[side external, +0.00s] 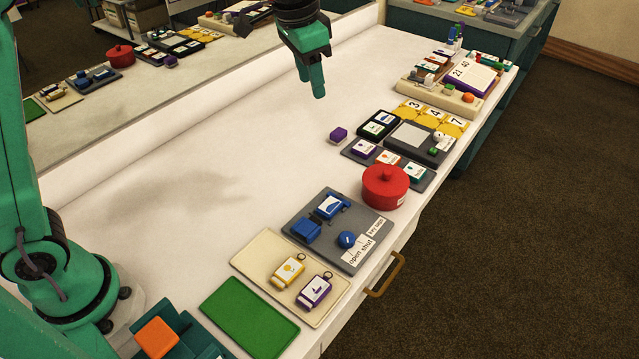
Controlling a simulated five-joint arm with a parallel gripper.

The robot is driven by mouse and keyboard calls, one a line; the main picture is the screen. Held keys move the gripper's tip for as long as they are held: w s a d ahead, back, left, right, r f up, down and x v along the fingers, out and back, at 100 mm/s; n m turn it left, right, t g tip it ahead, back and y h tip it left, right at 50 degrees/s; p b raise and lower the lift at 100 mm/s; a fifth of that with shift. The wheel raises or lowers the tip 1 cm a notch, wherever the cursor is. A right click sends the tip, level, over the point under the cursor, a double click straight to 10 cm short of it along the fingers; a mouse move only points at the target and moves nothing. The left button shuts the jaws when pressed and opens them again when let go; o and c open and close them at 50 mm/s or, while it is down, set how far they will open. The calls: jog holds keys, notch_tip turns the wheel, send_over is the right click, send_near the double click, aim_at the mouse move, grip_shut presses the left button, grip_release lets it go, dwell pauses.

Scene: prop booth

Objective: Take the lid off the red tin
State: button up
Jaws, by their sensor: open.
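The red tin (385,192) stands upright on the white table near its front edge. Its red lid (386,177), with a round knob on top, sits on it. My gripper (318,92) is open and empty. It hangs in the air over the back part of the table, above and to the left of the tin, well apart from it. Its fingers point down and overlap in this view, so the gap between them is hard to see.
A grey board with blue fittings (362,251) lies left of the tin. A dark strip with cards (416,177) lies close behind it, and a purple block (338,135) sits farther back. A beige board with tags (257,258) and a green mat (240,325) are nearer. The table's middle is clear. A mirror runs along the back.

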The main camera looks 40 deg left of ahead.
jog(key=w+d+f+m+g, duration=0.1)
jog(key=w+d+f+m, duration=0.1)
jog(key=w+d+f, duration=0.4)
jog(key=m+g, duration=0.1)
jog(key=m, duration=0.1)
send_over(385, 172)
jog(key=shift+y, duration=0.3)
notch_tip(385, 172, down, 8)
jog(key=shift+s+d+r, duration=0.1)
jog(key=shift+d, duration=0.05)
jog(key=shift+f, duration=3.95)
grip_shut()
